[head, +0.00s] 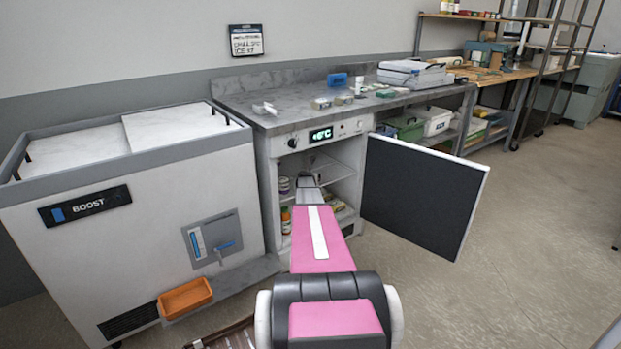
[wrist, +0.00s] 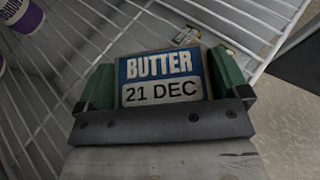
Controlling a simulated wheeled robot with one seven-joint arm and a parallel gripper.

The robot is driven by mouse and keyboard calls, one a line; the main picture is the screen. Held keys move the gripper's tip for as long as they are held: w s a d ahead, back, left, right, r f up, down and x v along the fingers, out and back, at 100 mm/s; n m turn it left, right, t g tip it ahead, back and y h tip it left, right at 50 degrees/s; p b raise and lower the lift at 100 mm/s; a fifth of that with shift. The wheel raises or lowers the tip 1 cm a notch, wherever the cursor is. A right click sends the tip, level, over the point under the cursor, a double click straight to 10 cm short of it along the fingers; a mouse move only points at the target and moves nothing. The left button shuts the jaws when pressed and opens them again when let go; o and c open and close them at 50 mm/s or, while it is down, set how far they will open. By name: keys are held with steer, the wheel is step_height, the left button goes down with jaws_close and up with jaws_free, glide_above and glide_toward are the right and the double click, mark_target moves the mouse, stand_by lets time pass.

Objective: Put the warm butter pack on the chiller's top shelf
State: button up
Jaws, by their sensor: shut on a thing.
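The butter pack (wrist: 160,68), with a blue and tan label reading "BUTTER 21 DEC", sits between the green fingers of my gripper (wrist: 165,82), which is shut on it. The chiller (head: 264,165) stands under the grey counter with its door (head: 424,194) swung open to the right. In the head view my gripper (head: 307,181) reaches into the chiller opening at upper shelf height; the pack is not clear there. In the wrist view the white wire shelf (wrist: 75,50) lies below and around the pack. I cannot tell whether the pack touches the wires.
Purple-and-white tubs (wrist: 20,14) stand on the shelf at the upper left of the wrist view. A flat pack lies beyond the butter. Bottles and packs fill the lower chiller. A white chest freezer (head: 150,240) with an orange tray (head: 185,298) stands left.

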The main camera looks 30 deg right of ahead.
steer(key=o, duration=0.7)
steer(key=v, duration=1.2)
